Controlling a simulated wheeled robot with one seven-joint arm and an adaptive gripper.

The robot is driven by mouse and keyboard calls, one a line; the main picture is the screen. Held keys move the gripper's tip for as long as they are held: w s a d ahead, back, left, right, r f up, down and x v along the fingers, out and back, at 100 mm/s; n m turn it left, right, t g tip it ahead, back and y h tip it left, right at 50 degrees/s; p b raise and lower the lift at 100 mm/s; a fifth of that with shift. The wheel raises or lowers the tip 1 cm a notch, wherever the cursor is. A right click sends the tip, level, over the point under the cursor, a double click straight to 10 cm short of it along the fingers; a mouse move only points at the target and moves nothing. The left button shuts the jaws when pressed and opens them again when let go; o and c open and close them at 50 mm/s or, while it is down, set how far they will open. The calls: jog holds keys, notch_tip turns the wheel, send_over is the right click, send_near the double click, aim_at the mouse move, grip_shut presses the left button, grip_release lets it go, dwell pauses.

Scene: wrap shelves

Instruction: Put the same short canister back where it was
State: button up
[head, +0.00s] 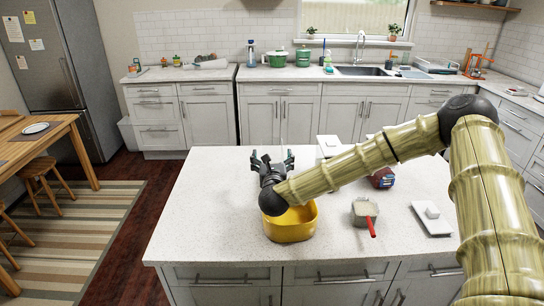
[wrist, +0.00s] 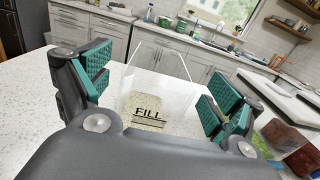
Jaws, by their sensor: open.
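My gripper (head: 274,160) is open above the island, just behind the yellow tub. Between its fingers in the wrist view is a clear, thin-walled, open-looking container (wrist: 158,88) with a "FILL" mark low on its front; I cannot tell whether the fingers touch it. The arm hides most of this container in the head view. A short square canister (head: 360,207) with pale contents stands on the island at right, with a red-handled tool at its edge. I cannot tell which of these the task calls the short canister.
A yellow tub (head: 290,229) stands near the island's front edge, below my wrist. A dark red and blue container (head: 382,180) and a white tray with a small block (head: 432,222) are at right. The island's left part (head: 195,220) is clear.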

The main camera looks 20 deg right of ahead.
jog(key=b+v, duration=0.2)
jog(key=v, duration=0.7)
